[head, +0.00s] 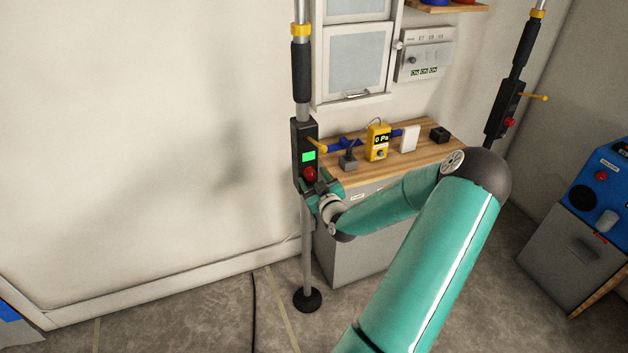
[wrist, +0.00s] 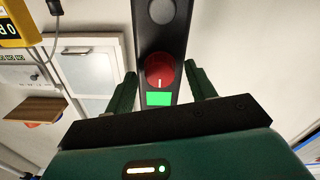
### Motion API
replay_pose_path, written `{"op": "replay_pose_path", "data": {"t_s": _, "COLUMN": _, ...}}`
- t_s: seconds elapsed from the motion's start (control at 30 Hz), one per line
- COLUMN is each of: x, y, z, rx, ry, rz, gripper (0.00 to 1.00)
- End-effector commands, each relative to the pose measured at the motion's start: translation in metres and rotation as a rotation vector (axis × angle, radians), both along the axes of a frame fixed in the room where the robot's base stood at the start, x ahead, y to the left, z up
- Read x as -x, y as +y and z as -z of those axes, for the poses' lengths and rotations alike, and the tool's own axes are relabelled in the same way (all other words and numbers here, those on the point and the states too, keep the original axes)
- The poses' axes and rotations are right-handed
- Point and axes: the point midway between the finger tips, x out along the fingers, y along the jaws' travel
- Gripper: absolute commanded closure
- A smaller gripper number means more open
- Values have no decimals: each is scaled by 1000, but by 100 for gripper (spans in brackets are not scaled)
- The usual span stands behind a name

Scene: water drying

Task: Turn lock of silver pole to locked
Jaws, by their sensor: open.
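The left silver pole (head: 306,240) stands upright on a round black foot. Its black lock box (head: 301,150) carries a lit green indicator (head: 309,157), a red knob (head: 310,174) and a yellow lever (head: 317,145). In the wrist view the red knob (wrist: 160,70) is centred, its white mark toward the green indicator (wrist: 158,98). My gripper (head: 314,187) is at the lower part of this box. In the wrist view my gripper (wrist: 160,75) is open, one finger on each side of the knob. Whether the fingers touch it, I cannot tell.
A second pole with a black box (head: 504,109), red knob and yellow lever stands at the right. A wooden-topped cabinet (head: 420,156) with a yellow pressure meter (head: 378,142) is close right of the left pole. A blue machine (head: 598,190) is far right.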

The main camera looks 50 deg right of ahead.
Motion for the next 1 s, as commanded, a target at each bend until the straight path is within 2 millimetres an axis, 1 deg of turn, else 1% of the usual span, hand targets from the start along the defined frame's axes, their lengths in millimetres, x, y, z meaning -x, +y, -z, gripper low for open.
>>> {"op": "replay_pose_path", "data": {"t_s": 0.07, "x": 0, "y": 0, "z": 0, "rx": 0, "ry": 0, "rz": 0, "gripper": 47}}
{"op": "replay_pose_path", "data": {"t_s": 0.2, "x": 0, "y": 0, "z": 0, "rx": 0, "ry": 0, "rz": 0, "gripper": 74}}
{"op": "replay_pose_path", "data": {"t_s": 0.27, "x": 0, "y": 0, "z": 0, "rx": 0, "ry": 0, "rz": 0, "gripper": 86}}
{"op": "replay_pose_path", "data": {"t_s": 0.3, "x": 0, "y": 0, "z": 0, "rx": 0, "ry": 0, "rz": 0, "gripper": 90}}
{"op": "replay_pose_path", "data": {"t_s": 0.67, "x": 0, "y": 0, "z": 0, "rx": -40, "ry": -23, "rz": 0, "gripper": 89}}
{"op": "replay_pose_path", "data": {"t_s": 0.87, "x": 0, "y": 0, "z": 0, "rx": -130, "ry": -77, "rz": -1, "gripper": 89}}
{"op": "replay_pose_path", "data": {"t_s": 1.0, "x": 0, "y": 1, "z": 0, "rx": -225, "ry": -134, "rz": -1, "gripper": 89}}
